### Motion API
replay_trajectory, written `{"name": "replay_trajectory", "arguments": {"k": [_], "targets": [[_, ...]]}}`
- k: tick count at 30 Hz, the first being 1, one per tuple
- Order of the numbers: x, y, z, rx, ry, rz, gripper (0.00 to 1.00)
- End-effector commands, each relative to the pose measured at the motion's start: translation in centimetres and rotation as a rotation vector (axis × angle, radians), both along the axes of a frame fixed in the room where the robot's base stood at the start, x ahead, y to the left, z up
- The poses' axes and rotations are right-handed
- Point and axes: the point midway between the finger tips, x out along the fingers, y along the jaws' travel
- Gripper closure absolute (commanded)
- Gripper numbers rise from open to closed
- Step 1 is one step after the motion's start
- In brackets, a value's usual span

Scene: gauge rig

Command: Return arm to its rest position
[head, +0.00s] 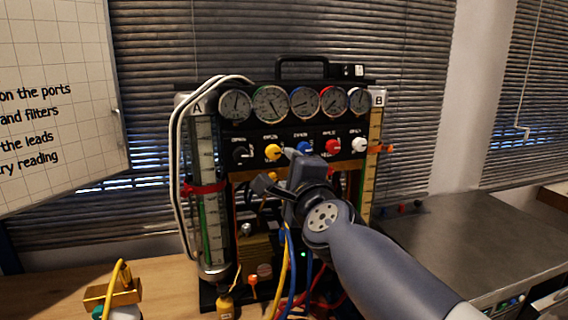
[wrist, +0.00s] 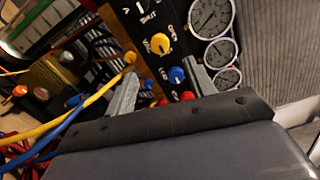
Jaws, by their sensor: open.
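My gripper (wrist: 162,88) is open in the wrist view, its two grey fingers apart with no object held between them. In the head view my gripper and wrist stand in front of the gauge rig's panel, hiding part of its lower middle. The gauge rig (head: 345,147) is a black panel with a row of round dials along its top and coloured knobs below. The yellow knob (head: 272,152) and red knob (head: 333,147) show beside and above my gripper.
A clear tube marked A (head: 208,190) stands at the rig's left, and a yellow scale marked B (head: 375,130) at its right. Yellow, blue and red leads hang below. A brass-coloured block (head: 113,293) sits front left. The grey bench top (head: 460,235) at right is largely clear.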

Motion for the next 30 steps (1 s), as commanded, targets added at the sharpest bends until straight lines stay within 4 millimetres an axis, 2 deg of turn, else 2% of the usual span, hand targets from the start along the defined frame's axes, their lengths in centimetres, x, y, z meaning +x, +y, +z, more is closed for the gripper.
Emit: {"name": "replay_trajectory", "arguments": {"k": [6, 17, 23, 30], "targets": [[-0.8, -0.2, 0.0, 0.0, 0.0, 0.0, 0.48], [-0.6, -0.2, -0.1, -0.001, 0.001, 0.0, 0.48], [1.1, 0.3, -0.3, -0.002, 0.002, -0.001, 0.48], [4.5, 1.3, -0.2, -0.002, 0.001, 0.0, 0.48]]}}
